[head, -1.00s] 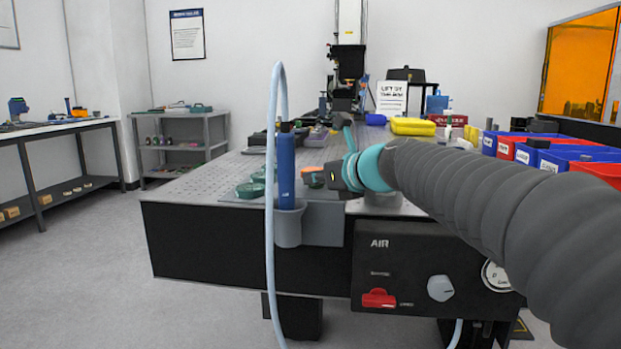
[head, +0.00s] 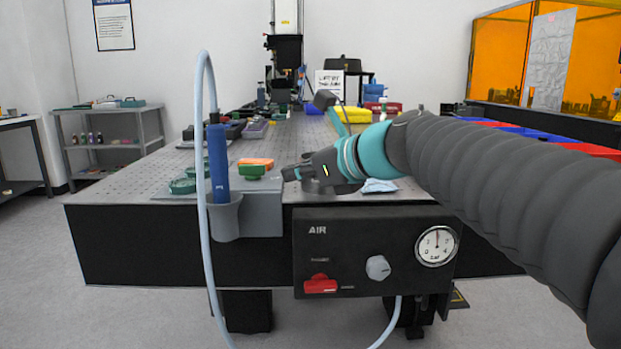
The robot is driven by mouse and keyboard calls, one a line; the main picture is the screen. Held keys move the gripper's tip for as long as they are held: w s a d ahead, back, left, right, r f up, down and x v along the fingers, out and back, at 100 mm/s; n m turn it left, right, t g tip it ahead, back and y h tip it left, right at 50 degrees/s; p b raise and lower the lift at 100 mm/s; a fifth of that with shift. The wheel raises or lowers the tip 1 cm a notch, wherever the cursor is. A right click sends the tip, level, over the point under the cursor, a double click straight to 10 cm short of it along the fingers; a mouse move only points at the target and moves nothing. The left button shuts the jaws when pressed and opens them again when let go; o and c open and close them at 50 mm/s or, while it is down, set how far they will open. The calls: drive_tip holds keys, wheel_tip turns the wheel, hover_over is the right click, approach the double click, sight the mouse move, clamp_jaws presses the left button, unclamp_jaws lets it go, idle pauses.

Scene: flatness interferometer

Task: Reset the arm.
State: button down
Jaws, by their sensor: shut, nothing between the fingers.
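My arm reaches in from the right edge of the head view, in a ribbed grey sleeve with teal bands near the wrist. My gripper (head: 289,174) is at its far end, over the near edge of the perforated table. It is shut and holds nothing.
A blue cylinder (head: 218,165) stands in a grey cup (head: 225,217) on the table's front, with a pale hose (head: 202,120) beside it. The AIR panel (head: 340,262) has a red lever (head: 320,284) and a gauge (head: 437,246). Blue and red bins (head: 540,136) lie behind my arm.

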drive_tip(key=s+d+f+n+g+h, duration=0.1)
drive_tip(key=s+d+f+n+h, duration=0.4)
drive_tip(key=s+d+f+n, duration=0.6)
drive_tip(key=s+d+f+n+g+h, duration=0.1)
drive_tip(key=s+d+f+n+h, duration=0.4)
drive_tip(key=s+d+f+n, duration=0.6)
wheel_tip(320, 180, down, 5)
drive_tip(key=shift+s+d+f+n+g+h, duration=0.2)
drive_tip(key=shift+s+d+n+g+h, duration=0.3)
drive_tip(key=shift+n, duration=0.4)
drive_tip(key=shift+s+a, duration=0.1)
drive_tip(key=shift+a, duration=0.05)
